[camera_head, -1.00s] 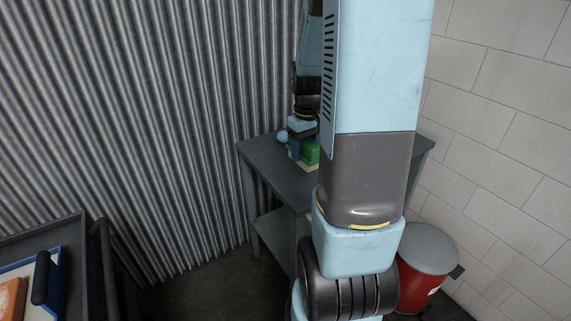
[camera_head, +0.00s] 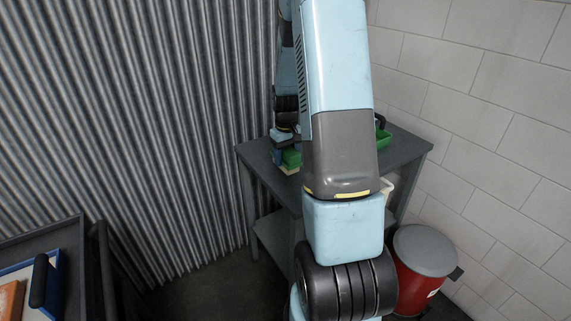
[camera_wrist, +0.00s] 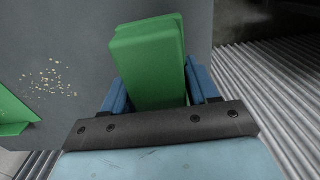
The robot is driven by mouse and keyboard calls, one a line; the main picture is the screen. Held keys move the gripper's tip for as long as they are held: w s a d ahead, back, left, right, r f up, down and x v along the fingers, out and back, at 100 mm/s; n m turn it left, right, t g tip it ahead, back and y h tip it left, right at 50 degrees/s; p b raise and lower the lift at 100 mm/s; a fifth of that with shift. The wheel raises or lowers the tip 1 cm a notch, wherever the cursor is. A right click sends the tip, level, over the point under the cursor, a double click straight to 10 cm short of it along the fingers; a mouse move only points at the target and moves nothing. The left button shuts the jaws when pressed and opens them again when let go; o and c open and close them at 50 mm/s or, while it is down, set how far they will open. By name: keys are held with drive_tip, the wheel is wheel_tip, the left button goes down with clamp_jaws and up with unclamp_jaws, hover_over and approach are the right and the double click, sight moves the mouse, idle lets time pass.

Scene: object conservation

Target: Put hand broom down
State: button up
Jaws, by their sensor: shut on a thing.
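The hand broom is a green block with pale bristles. In the head view its green part (camera_head: 291,158) shows at the left side of the grey table (camera_head: 405,152), partly hidden by my arm. In the wrist view the broom (camera_wrist: 150,62) sits between the two blue fingers of my gripper (camera_wrist: 158,85), which is shut on it. The gripper also shows in the head view (camera_head: 284,146). The bristles appear at or just above the tabletop; I cannot tell whether they touch it.
A green dustpan (camera_head: 384,139) lies at the table's right; its edge shows in the wrist view (camera_wrist: 14,112). Crumbs (camera_wrist: 50,78) lie on the tabletop between. A red bin with a grey lid (camera_head: 425,250) stands right of the table. Corrugated metal wall (camera_head: 150,120) rises close on the left.

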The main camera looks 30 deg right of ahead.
drive_tip(key=shift+w+f, duration=0.2)
drive_tip(key=shift+f, duration=1.55)
drive_tip(key=shift+f, duration=0.1)
drive_tip(key=o, duration=1.4)
